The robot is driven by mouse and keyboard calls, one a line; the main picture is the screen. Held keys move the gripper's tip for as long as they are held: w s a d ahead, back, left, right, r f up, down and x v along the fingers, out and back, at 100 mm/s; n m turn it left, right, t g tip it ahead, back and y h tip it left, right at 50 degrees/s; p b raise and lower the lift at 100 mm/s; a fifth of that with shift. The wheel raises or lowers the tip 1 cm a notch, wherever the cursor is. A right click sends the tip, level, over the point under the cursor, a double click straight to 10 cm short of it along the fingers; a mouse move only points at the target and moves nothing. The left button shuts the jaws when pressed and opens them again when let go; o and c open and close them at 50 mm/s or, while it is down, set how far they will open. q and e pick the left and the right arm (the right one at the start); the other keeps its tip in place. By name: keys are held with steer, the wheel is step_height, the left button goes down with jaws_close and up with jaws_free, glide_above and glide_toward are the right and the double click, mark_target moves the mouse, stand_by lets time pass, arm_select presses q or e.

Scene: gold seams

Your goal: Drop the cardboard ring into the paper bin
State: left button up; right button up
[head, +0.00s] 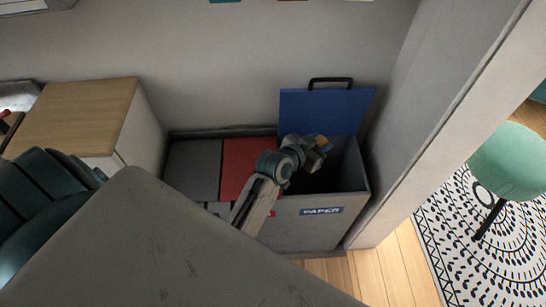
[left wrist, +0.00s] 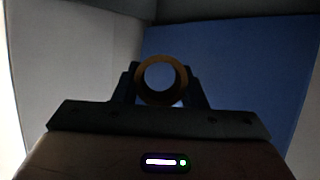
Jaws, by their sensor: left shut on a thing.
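The paper bin (head: 320,211) is a grey box with a "PAPER" label on its front. Its blue lid (head: 325,110) with a black handle stands open against the wall behind it. My left gripper (head: 322,145) is over the bin's open mouth, near its left side. It is shut on the cardboard ring (left wrist: 161,80), a brown hollow ring between the two fingers in the left wrist view. In the head view the ring is a small tan patch (head: 321,142). The blue lid (left wrist: 240,80) fills the right of the wrist view. My right gripper is not in view.
A red lid (head: 245,165) and a dark grey lid (head: 192,168) are shut to the left of the paper bin. A wood-topped cabinet (head: 75,115) stands further left. A wall edge (head: 430,120) rises close on the right; beyond it are a green stool (head: 510,160) and a patterned rug.

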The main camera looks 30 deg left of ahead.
arm_select(q)
steer(key=o, duration=1)
steer(key=v, duration=1.1)
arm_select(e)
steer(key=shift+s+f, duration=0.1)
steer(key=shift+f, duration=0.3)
arm_select(q)
steer(key=shift+w+f, duration=0.1)
